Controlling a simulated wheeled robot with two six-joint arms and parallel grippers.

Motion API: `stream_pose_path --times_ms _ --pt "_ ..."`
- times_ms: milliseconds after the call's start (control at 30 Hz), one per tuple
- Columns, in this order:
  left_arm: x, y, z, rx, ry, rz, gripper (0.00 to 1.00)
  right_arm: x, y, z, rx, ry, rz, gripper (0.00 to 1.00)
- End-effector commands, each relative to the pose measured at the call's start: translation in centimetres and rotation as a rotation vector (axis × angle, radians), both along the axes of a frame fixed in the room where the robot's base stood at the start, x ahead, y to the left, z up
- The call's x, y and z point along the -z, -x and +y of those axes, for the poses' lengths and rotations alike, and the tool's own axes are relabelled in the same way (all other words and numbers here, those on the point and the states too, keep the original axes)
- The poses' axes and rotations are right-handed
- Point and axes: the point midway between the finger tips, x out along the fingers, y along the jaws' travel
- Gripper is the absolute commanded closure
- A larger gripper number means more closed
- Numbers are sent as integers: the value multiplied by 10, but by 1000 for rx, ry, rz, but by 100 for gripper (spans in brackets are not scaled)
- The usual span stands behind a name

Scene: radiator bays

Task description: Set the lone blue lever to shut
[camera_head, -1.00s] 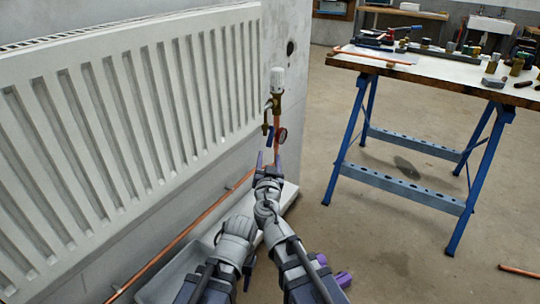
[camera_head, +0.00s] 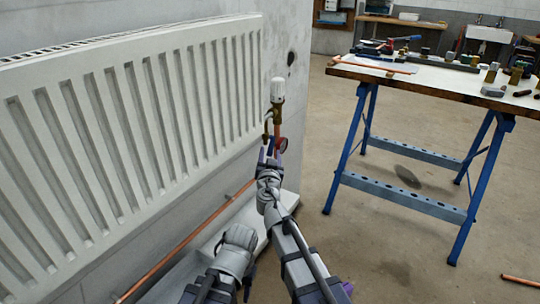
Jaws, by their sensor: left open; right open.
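The blue lever (camera_head: 265,137) is on the copper and brass pipe assembly under a white valve head (camera_head: 277,90), at the right end of the radiator. Only a small part of the lever shows, just above my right gripper's fingertips; the rest is hidden. My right gripper (camera_head: 271,153) is open with its fingers pointing up at the lever. I cannot tell whether they touch it.
The white radiator (camera_head: 130,130) fills the left side. A copper pipe (camera_head: 190,238) runs low along the wall. A workbench (camera_head: 400,84) with blue legs and several tools stands at right. The floor between is mostly clear.

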Motion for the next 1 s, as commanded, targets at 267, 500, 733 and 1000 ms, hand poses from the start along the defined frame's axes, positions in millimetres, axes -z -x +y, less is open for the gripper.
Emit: stream_pose_path --times_ms 267,500,733,1000 --pt "0 0 0 0 0 0 50 0 1 0 0 0 0 69" --pt "0 0 0 0 0 0 50 0 1 0 0 0 0 96" --pt "0 0 0 0 0 0 50 0 1 0 0 0 0 100" --pt "0 0 0 0 0 0 50 0 1 0 0 0 0 100"
